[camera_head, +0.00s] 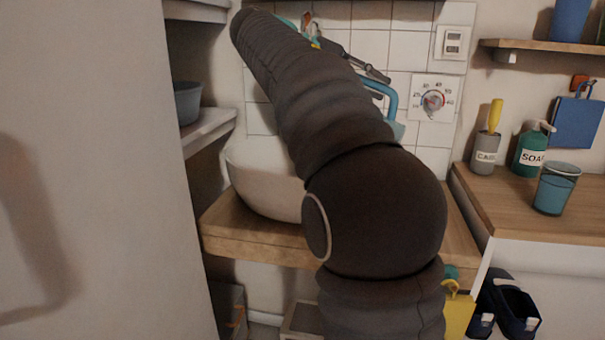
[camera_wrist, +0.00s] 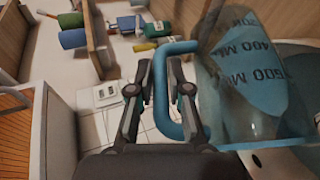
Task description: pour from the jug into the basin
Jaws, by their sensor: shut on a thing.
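The jug is clear with a blue handle and dark volume marks, and its body (camera_wrist: 245,75) fills the upper right of the wrist view. Blue contents show inside it. My gripper (camera_wrist: 160,88) is shut on the jug's handle (camera_wrist: 183,128). In the head view the blue handle (camera_head: 390,98) shows behind my arm beside my gripper (camera_head: 372,76), and most of the jug is hidden. The white basin (camera_head: 262,180) stands on a wooden counter, partly covered by my arm. A pale surface with a dark round hole (camera_wrist: 257,160) lies below the jug in the wrist view, apparently the basin.
The wooden counter (camera_head: 225,232) carries the basin. To the right, another counter (camera_head: 500,205) holds a grey canister (camera_head: 485,155), a green soap bottle (camera_head: 530,155) and a glass of blue liquid (camera_head: 555,190). A tall pale panel (camera_head: 100,170) blocks the left. A dial (camera_head: 434,98) hangs on the tiled wall.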

